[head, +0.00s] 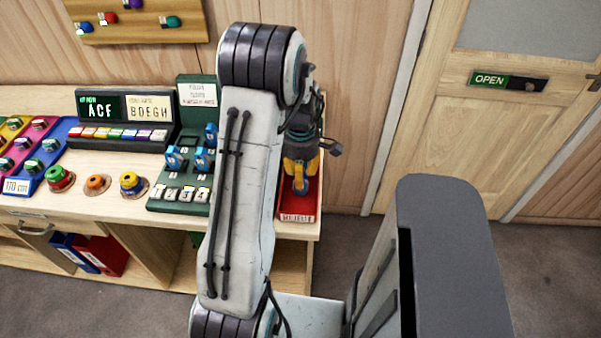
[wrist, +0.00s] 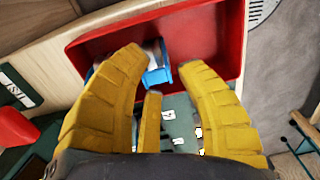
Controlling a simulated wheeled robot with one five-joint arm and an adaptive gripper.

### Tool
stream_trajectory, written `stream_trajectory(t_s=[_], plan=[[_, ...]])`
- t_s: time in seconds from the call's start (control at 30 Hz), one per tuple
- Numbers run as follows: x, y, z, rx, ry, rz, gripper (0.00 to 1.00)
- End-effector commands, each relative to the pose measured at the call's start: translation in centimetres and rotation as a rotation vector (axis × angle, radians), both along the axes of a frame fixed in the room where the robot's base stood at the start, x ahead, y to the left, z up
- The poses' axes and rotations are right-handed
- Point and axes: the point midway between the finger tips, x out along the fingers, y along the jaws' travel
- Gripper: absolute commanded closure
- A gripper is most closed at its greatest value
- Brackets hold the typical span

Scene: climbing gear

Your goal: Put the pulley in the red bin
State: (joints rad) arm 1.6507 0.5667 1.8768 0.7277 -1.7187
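The red bin (head: 298,217) stands at the right end of the counter, and its red wall also shows in the wrist view (wrist: 225,35). My gripper (head: 299,166) points down over the bin. Its yellow fingers (wrist: 163,62) are spread apart in the wrist view. A blue and grey pulley (wrist: 157,76) shows between and beyond the fingertips, partly hidden behind the left finger. A gap shows between it and the right finger.
A green numbered rack (head: 180,195) left of the bin holds more blue pulleys (head: 175,158). Coloured buttons (head: 97,184) and a display console (head: 122,120) stand farther left. My arm hides part of the counter. Floor is clear right of the counter, before the door (head: 475,130).

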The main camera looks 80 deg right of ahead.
Motion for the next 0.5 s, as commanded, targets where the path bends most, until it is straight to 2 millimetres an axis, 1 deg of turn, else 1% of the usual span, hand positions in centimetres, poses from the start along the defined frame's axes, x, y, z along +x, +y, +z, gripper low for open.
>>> stream_trajectory(t_s=[0.03, 0.13, 0.37, 0.5], plan=[[0.00, 0.00, 0.02, 0.000, 0.000, 0.000, 0.63], [0.00, 0.00, 0.03, 0.000, 0.000, 0.000, 0.55], [0.00, -0.01, 0.08, 0.000, 0.000, 0.000, 0.55], [-0.02, -0.09, 0.68, -0.003, 0.000, 0.000, 0.55]])
